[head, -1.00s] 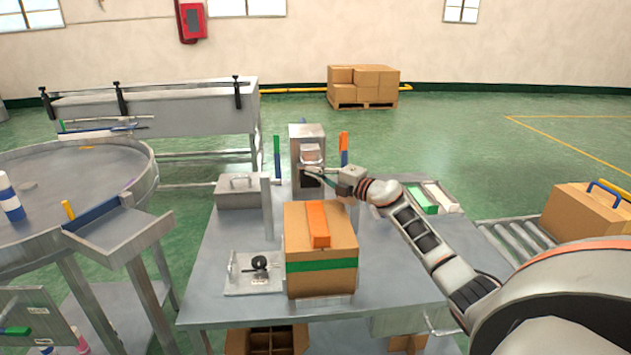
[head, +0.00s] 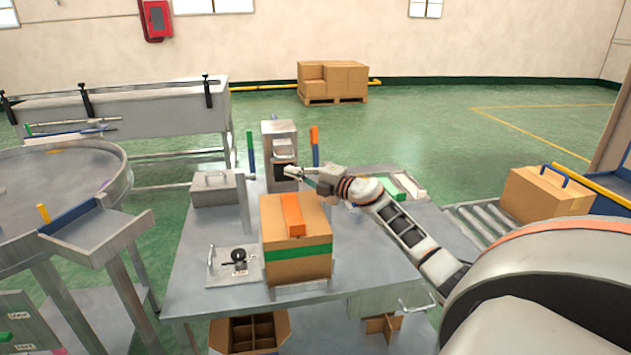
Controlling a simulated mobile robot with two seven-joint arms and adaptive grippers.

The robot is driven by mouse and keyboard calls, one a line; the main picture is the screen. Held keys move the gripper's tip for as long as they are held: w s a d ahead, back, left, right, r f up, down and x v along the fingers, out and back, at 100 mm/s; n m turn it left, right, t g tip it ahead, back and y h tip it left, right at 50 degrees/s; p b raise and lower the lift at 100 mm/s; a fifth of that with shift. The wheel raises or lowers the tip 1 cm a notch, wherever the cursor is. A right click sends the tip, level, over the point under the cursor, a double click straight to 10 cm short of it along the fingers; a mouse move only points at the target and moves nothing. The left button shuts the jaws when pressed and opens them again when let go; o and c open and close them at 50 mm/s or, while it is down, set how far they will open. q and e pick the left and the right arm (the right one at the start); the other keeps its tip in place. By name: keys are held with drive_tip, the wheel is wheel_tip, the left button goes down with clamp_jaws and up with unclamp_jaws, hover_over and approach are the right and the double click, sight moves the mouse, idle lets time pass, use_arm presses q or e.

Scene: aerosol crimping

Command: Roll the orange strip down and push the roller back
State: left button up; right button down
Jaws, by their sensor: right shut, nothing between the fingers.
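The orange strip (head: 292,214) lies along the top of a cardboard box (head: 283,268) and bends a little over its front edge. A green band (head: 300,253) runs across the box's front. My right gripper (head: 290,172) is shut and empty behind the box, in front of the grey metal machine (head: 280,140). It is apart from the orange strip. I cannot make out which part is the roller; a small plate with a black knob (head: 238,256) sits left of the box. My left gripper is not in view.
A grey metal case (head: 218,189) stands at the table's back left. Upright green (head: 250,150) and orange (head: 314,146) posts flank the machine. A tray with green and white pieces (head: 400,186) is at the back right. The table (head: 190,290) is bare at front left.

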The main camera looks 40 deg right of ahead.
drive_tip(key=v, duration=0.7)
drive_tip(key=shift+d+f, duration=0.2)
drive_tip(key=shift+f, duration=0.1)
drive_tip(key=shift+s+d+r, duration=0.1)
drive_tip(key=shift+s, duration=0.3)
